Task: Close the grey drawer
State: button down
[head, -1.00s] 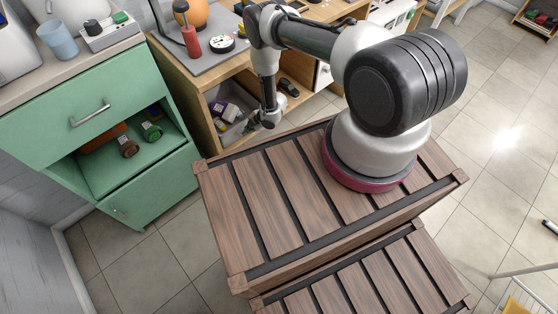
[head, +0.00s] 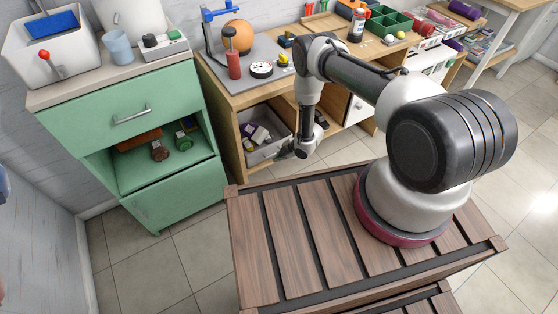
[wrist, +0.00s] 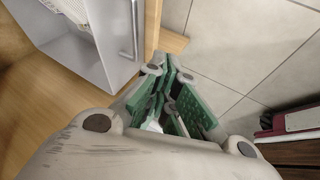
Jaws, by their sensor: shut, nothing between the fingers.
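The grey drawer (head: 268,153) is in the lower part of the wooden desk and stands partly pulled out, with its inside showing. Small things lie in it, among them a purple and yellow item. In the wrist view the drawer's grey front (wrist: 108,40) with a bar handle (wrist: 134,28) is at the upper left. My gripper (head: 303,153) hangs just to the right of the drawer front in the head view. In the wrist view my gripper (wrist: 166,75) has its green-padded fingers together and empty, to the right of the handle and apart from it.
A green cabinet (head: 90,105) with an open shelf stands left of the desk. The desk top (head: 265,80) carries a red bottle, an orange ball and other items. My arm reaches over a brown slatted platform (head: 300,235). Tiled floor (head: 205,235) is clear between them.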

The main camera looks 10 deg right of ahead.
jog(key=v, duration=0.8)
jog(key=shift+r, duration=0.15)
jog(key=shift+s+d, duration=0.1)
